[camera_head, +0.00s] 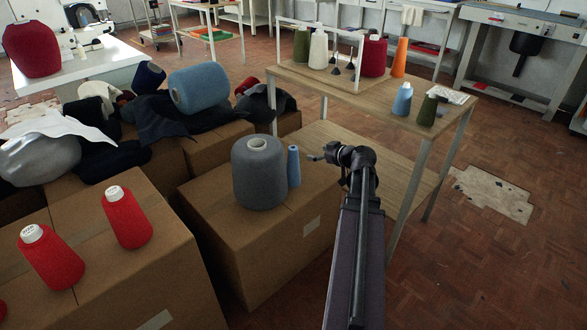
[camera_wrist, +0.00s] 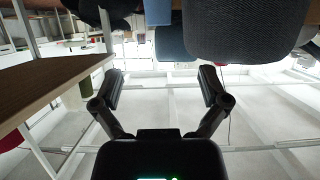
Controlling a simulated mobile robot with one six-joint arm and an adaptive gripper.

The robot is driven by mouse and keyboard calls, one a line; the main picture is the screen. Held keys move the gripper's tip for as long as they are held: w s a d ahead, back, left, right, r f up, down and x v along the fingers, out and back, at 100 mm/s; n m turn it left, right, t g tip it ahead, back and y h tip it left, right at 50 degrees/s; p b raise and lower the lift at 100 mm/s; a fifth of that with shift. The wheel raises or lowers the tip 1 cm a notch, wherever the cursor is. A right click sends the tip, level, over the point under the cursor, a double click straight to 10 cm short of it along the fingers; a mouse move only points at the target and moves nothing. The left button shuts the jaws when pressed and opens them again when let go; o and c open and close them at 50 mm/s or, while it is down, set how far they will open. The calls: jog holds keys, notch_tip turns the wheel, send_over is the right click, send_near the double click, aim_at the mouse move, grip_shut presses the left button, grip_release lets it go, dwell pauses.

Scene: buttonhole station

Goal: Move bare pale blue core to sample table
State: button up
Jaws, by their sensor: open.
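The slim pale blue core (camera_head: 293,166) stands upright on a cardboard box (camera_head: 265,245), close beside a large grey spool (camera_head: 258,178). My gripper (camera_head: 318,157) is just right of the core, apart from it in the picture. In the wrist view, which looks upside down, the open gripper (camera_wrist: 160,85) has nothing between its fingers. A wooden table (camera_head: 350,84), likely the sample table, stands behind and right, with a lower shelf.
On the tabletop are a pale blue cone (camera_head: 402,100), a dark green cone (camera_head: 428,109), an orange cone (camera_head: 400,57) and others. Bare wood shows in the tabletop's middle. Red cones (camera_head: 127,217) stand on a box at left. A table leg (camera_head: 408,190) is right of my arm.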

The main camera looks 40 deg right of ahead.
aim_at(297, 151)
jog(key=b+x, duration=0.2)
jog(key=x, duration=0.5)
jog(key=shift+w+d+f+b, duration=0.1)
jog(key=shift+w+f+b, duration=0.05)
jog(key=shift+b, duration=0.25)
jog(key=shift+w+f, duration=0.1)
jog(key=shift+w, duration=0.4)
jog(key=b+x, duration=0.2)
jog(key=x, duration=0.2)
jog(key=shift+f, duration=0.1)
jog(key=shift+w+f, duration=0.15)
jog(key=shift+w, duration=0.45)
